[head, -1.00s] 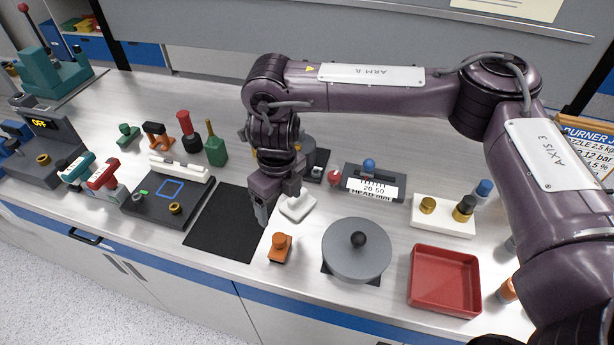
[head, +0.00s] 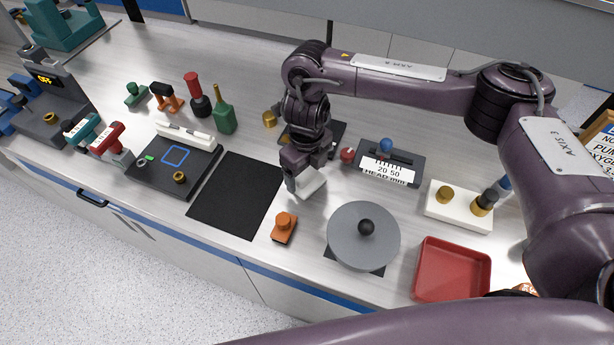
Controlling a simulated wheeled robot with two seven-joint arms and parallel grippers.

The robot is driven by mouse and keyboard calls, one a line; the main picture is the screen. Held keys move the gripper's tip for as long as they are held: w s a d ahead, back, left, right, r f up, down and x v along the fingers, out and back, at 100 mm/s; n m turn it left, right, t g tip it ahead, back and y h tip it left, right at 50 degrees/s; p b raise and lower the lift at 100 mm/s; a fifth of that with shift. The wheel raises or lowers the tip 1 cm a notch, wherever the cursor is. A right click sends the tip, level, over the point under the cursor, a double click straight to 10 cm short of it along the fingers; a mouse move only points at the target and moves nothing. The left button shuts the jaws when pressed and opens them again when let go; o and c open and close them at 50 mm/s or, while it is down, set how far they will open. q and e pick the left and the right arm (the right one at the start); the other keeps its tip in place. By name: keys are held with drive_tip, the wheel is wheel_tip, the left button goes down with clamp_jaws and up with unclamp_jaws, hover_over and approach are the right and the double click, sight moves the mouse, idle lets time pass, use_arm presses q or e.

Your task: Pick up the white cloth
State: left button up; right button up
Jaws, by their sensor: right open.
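The white cloth (head: 311,184) is a small folded white pad on the bench, right of the black mat. My right gripper (head: 296,188) points down over the cloth, with its fingers at the cloth's left side and top. Its jaws are open, and the fingers partly hide the cloth. I cannot tell whether the fingers touch it. My left gripper is not in view.
The black mat (head: 236,196) lies left of the cloth. An orange-handled block (head: 284,228), a grey round lid (head: 349,240) and a red tray (head: 452,272) stand in front and to the right. A gauge block (head: 405,167) is right of the cloth.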

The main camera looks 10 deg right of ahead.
sight(306, 171)
drive_tip(key=shift+a+f, duration=0.1)
drive_tip(key=shift+f, duration=0.2)
drive_tip(key=shift+c, duration=0.3)
drive_tip(key=c, duration=0.7)
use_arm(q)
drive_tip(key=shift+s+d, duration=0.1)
use_arm(e)
drive_tip(key=shift+r, duration=0.1)
drive_tip(key=shift+r, duration=0.55)
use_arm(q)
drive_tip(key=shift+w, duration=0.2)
use_arm(e)
wheel_tip(306, 171, up, 19)
drive_tip(key=shift+f, duration=0.15)
